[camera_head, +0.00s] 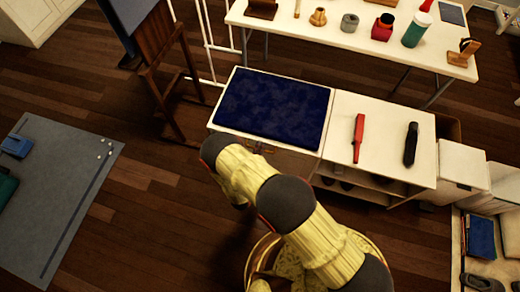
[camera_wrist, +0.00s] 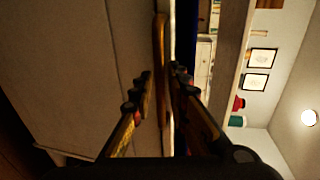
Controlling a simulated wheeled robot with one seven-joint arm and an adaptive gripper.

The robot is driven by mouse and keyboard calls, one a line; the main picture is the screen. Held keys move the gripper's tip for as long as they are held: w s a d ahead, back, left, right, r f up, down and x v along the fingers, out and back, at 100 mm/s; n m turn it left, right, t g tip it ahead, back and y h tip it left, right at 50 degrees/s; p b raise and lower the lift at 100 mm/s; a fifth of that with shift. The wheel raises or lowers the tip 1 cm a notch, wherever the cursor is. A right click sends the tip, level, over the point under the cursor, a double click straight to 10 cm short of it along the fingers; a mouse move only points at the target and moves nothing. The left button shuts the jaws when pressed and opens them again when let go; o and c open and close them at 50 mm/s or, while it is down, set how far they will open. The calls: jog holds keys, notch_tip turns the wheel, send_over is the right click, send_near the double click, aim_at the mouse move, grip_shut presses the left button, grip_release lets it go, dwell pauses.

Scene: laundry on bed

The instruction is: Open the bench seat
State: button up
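The bench seat (camera_head: 272,107) is a dark blue padded panel with a pale rim, lying flat on the left part of a white bench (camera_head: 343,129). In the wrist view a narrow strip of its blue padding (camera_wrist: 185,42) shows at top centre. A tan, handle-like strip (camera_wrist: 161,50) runs along the bench's pale front (camera_wrist: 65,75). My gripper (camera_wrist: 163,82) is open, with one finger on each side of the line of this strip. I cannot tell whether the fingers touch it. In the head view my arm hides most of the gripper, by the seat's front edge.
Two objects, one red (camera_head: 358,137) and one black (camera_head: 411,144), lie on the bench top's right part. A wooden easel (camera_head: 163,62) stands close on the left. A white table (camera_head: 345,32) with several items stands behind. Floor is clear left of my arm.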

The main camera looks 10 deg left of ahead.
grip_shut()
dwell(0.5)
jog(key=shift+r, duration=0.1)
